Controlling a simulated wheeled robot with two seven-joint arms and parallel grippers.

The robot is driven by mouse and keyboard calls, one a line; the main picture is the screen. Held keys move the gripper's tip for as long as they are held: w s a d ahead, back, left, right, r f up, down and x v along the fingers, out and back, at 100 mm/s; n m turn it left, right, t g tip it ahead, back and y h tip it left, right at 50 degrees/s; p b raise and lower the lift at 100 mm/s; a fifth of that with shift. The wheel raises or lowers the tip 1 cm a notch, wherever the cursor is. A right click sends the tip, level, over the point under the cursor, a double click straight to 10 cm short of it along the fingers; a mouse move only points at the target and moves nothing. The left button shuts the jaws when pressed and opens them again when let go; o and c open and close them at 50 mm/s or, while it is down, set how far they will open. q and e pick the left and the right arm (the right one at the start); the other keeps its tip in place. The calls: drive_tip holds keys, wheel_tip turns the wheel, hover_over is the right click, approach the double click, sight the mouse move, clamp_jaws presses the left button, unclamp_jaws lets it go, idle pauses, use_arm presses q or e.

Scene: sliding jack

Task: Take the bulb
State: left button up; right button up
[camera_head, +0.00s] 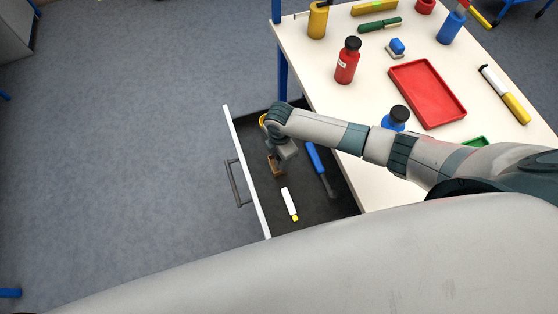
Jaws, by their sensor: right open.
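No bulb can be made out in the head view. My right arm comes in from the right across the table, and its gripper (279,160) points down into the open drawer (330,205). The gripper is open, and the wrist hides part of what lies below it. A small brown block-like thing (275,165) shows at the fingers; I cannot tell whether they touch it. A yellow thing (263,119) shows partly behind the wrist. My left gripper is not in view.
The drawer also holds a blue-handled tool (318,165) and a white tube with a yellow end (289,204). The white table (310,65) carries a red bottle (346,66), a red tray (428,94) and a blue bottle (395,122). Floor left of the drawer is clear.

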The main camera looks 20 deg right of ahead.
drive_tip(key=c, duration=1.1)
drive_tip(key=shift+r, duration=0.1)
drive_tip(key=shift+r+b, duration=0.3)
drive_tip(key=shift+r, duration=0.35)
wheel_tip(320, 180, up, 2)
drive_tip(key=shift+r+b, duration=0.1)
drive_tip(key=shift+b, duration=0.3)
drive_tip(key=s+d+r, duration=0.2)
drive_tip(key=s, duration=0.1)
drive_tip(key=s+d+r+b, duration=0.1)
drive_tip(key=s+d+r, duration=0.1)
drive_tip(key=s+r, duration=0.1)
drive_tip(key=s+d+r+b, duration=0.1)
drive_tip(key=s+d+r, duration=0.1)
drive_tip(key=s+d, duration=0.1)
drive_tip(key=shift+s+r, duration=0.2)
